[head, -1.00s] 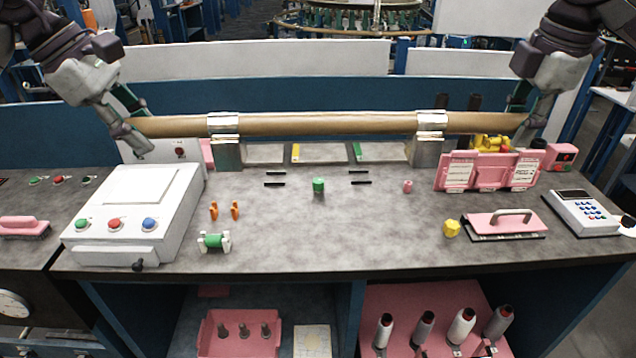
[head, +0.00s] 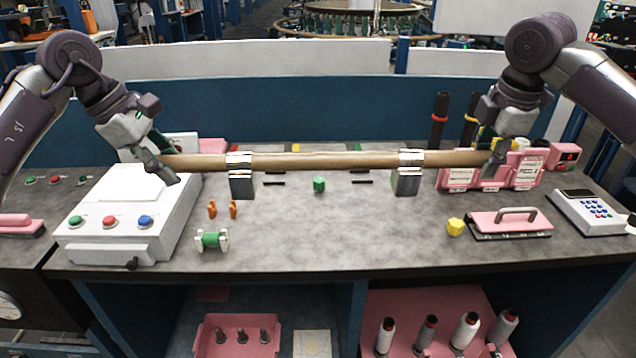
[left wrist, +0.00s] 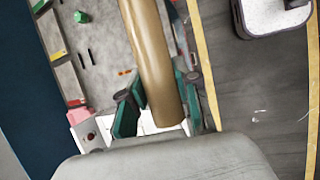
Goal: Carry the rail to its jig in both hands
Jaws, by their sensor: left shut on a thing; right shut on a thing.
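The rail (head: 325,160) is a long brown bar with a silver band and a grey block at two places along it. It spans the bench level, left to right. My left gripper (head: 163,167) is shut on its left end, and in the left wrist view the rail (left wrist: 150,60) lies between the green fingers (left wrist: 155,108). My right gripper (head: 490,162) is shut on its right end. The left block (head: 242,186) and right block (head: 406,183) hang below the bar; I cannot tell whether they touch the bench. Short black marks (head: 362,182) show between the blocks. I cannot identify the jig with certainty.
A white button box (head: 125,215) stands left, below my left gripper. A pink rack (head: 490,172) stands behind the right end. A green piece (head: 319,184), orange pegs (head: 222,209), a green spool (head: 212,240), a yellow piece (head: 455,227) and a pink handled plate (head: 510,223) lie on the bench. The front middle is clear.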

